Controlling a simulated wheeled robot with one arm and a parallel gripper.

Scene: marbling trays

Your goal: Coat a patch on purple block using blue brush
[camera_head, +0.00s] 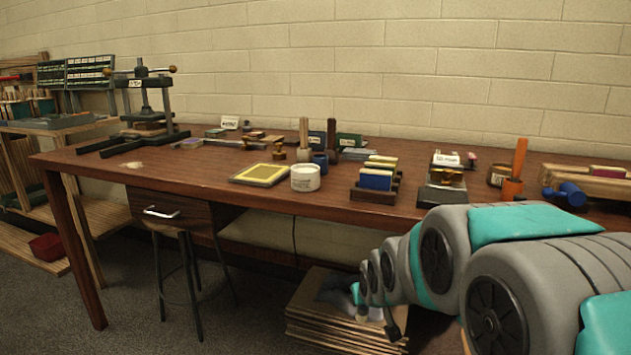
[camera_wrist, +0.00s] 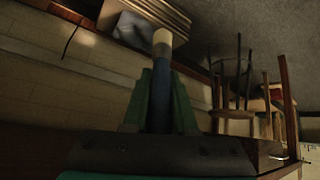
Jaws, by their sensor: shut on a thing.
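In the wrist view my gripper (camera_wrist: 160,97) is shut on a dark blue rod with a pale tip, which looks like the blue brush (camera_wrist: 163,55). The pale tip points away from the gripper, past the fingers. In the head view my arm reaches down in front of the table at the right, and its own links largely hide the gripper. I cannot pick out a purple block with certainty.
Boards (camera_head: 325,325) and a stool (camera_head: 187,240) stand below. The table's front left is mostly clear.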

